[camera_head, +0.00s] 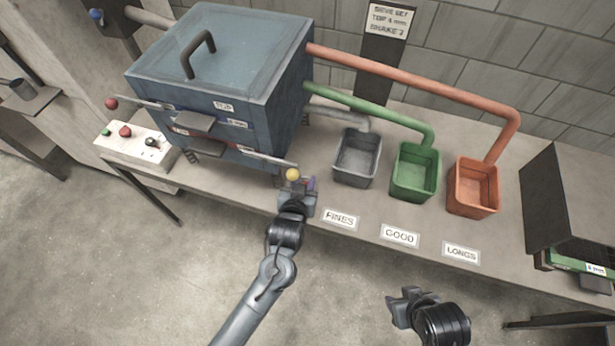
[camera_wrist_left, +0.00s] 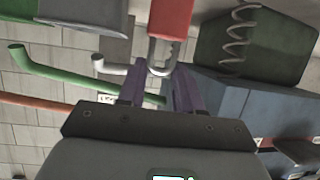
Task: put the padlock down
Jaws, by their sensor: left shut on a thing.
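The padlock (camera_wrist_left: 172,18) has a red body and a grey metal shackle. It shows at the top middle of the left wrist view. My left gripper (camera_wrist_left: 158,84) is shut on the padlock, with the shackle between its purple fingers. In the head view my left gripper (camera_head: 299,190) is at the table's front edge, close to a yellow knob (camera_head: 292,174) on a lever. I cannot make out the padlock in the head view. My right gripper (camera_head: 408,300) is in front of the table, away from everything; its jaw opening is unclear.
A blue sieve box (camera_head: 222,58) stands at the left on the table (camera_head: 300,220). Grey (camera_head: 356,158), green (camera_head: 415,173) and orange (camera_head: 472,187) bins stand behind labels. A white control box (camera_head: 135,145) is far left, a dark panel (camera_head: 560,200) far right. Table around the labels is clear.

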